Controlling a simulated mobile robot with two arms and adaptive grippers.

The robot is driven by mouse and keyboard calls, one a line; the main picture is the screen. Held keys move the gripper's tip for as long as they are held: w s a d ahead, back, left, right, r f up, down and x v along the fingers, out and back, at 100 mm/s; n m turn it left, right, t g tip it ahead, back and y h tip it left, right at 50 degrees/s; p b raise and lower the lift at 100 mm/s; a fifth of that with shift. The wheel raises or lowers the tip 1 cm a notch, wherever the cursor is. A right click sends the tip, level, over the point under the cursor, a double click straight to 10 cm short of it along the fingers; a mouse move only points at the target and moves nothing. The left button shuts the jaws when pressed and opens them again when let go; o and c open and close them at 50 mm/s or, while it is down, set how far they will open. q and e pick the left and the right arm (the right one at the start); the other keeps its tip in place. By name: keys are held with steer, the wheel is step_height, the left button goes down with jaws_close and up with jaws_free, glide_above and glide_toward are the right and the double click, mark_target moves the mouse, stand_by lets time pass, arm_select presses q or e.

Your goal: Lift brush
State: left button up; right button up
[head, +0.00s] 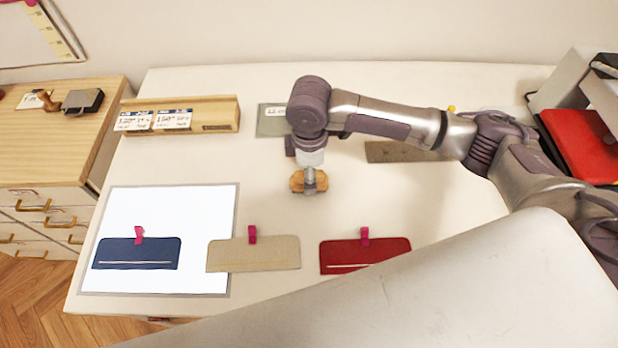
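My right arm comes in from the right, and its gripper (309,184) points down over the middle of the table. A small orange-brown wooden piece, which looks like the brush (297,182), shows on both sides of the gripper's tip. The gripper covers the brush's middle. I cannot tell whether the fingers are closed on it, or whether it rests on the table or hangs just above. My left gripper is not in view.
Blue (140,253), beige (253,254) and red (350,254) fabric pieces with pink clips lie in front. The blue one is on a white board (165,210). A wooden card holder (215,112) stands behind left. A red item (580,145) is at right.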

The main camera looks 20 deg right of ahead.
step_height(320, 180, down, 4)
steer(key=shift+w+r+p, duration=0.1)
steer(key=shift+r+p, duration=0.05)
steer(key=shift+p, duration=0.25)
steer(key=shift+f, duration=0.25)
steer(key=c, duration=1.3)
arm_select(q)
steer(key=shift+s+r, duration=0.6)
arm_select(e)
steer(key=shift+r, duration=0.15)
